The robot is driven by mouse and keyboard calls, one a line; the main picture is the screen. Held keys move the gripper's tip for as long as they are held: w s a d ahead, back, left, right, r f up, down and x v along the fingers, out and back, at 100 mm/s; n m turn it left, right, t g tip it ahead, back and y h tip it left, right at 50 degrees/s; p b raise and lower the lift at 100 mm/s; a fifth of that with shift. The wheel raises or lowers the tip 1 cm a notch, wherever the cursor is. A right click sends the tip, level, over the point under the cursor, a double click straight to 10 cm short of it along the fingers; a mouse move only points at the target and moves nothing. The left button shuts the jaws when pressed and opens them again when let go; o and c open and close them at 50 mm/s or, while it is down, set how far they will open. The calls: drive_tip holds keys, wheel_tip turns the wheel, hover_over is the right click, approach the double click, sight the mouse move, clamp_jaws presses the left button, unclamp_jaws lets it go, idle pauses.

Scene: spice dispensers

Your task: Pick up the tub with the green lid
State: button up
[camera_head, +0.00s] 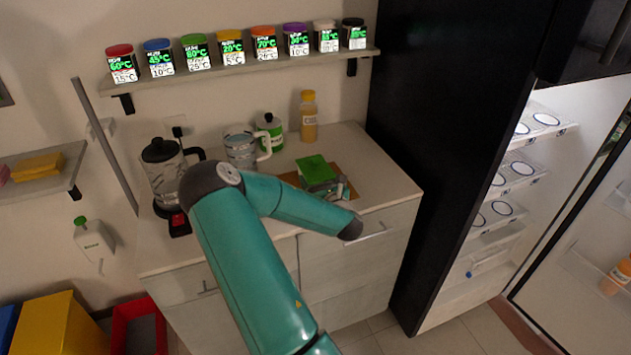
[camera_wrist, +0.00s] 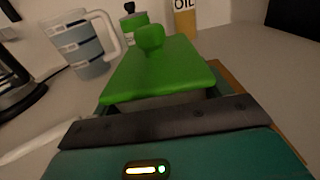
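The tub with the green lid (camera_head: 315,169) stands on a brown board on the counter. In the wrist view, its flat green lid (camera_wrist: 165,72) with a rounded green knob fills the middle, right in front of my gripper (camera_wrist: 163,98). Teal parts of my gripper show at the near left and right of the lid, behind a dark bar. In the head view, my gripper (camera_head: 343,189) is at the tub's near right side, partly hidden by my arm. The tub's body is mostly hidden, and I cannot tell whether the fingers touch it.
A coffee maker (camera_head: 166,170), a clear jug (camera_head: 240,149), a green-white bottle (camera_head: 270,134) and an oil bottle (camera_head: 308,117) stand left of and behind the tub. A wall shelf (camera_head: 240,68) holds several spice jars. A tall black fridge (camera_head: 440,110) stands open to the right.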

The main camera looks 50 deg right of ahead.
drive_tip(key=c, duration=1)
